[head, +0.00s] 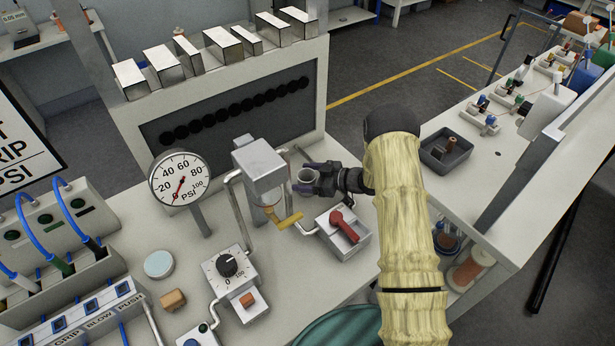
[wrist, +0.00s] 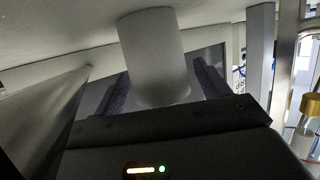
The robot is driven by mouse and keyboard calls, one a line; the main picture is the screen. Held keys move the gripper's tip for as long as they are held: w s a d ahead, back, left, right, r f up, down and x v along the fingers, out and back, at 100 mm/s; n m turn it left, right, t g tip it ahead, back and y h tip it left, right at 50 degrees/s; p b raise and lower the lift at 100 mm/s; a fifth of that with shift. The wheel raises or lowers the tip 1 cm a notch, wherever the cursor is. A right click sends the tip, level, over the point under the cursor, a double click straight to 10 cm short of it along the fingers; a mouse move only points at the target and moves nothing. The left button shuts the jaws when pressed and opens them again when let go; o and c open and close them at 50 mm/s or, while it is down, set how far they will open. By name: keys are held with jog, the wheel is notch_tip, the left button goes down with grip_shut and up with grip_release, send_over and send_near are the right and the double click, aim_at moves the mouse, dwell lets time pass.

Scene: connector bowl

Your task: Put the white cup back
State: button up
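In the wrist view the cup (wrist: 155,58) stands out pale between the two dark purple fingers (wrist: 163,85). The fingers sit close against its sides and look shut on it. The inside of the cup is not clear. A round pale blue disc (head: 158,264) lies bare on the bench at the left.
The grey device (head: 260,166) with pipes stands just left of the cup. A red-handled box (head: 344,231) is below it, and a pressure gauge (head: 181,178) and a dial box (head: 228,268) stand further left. A dark square tray (head: 446,150) is on the right table.

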jog(key=shift+s+r, duration=0.15)
jog(key=shift+r, duration=0.2)
jog(key=b+v, duration=0.2)
jog(key=v, duration=1)
jog(key=shift+f, duration=0.1)
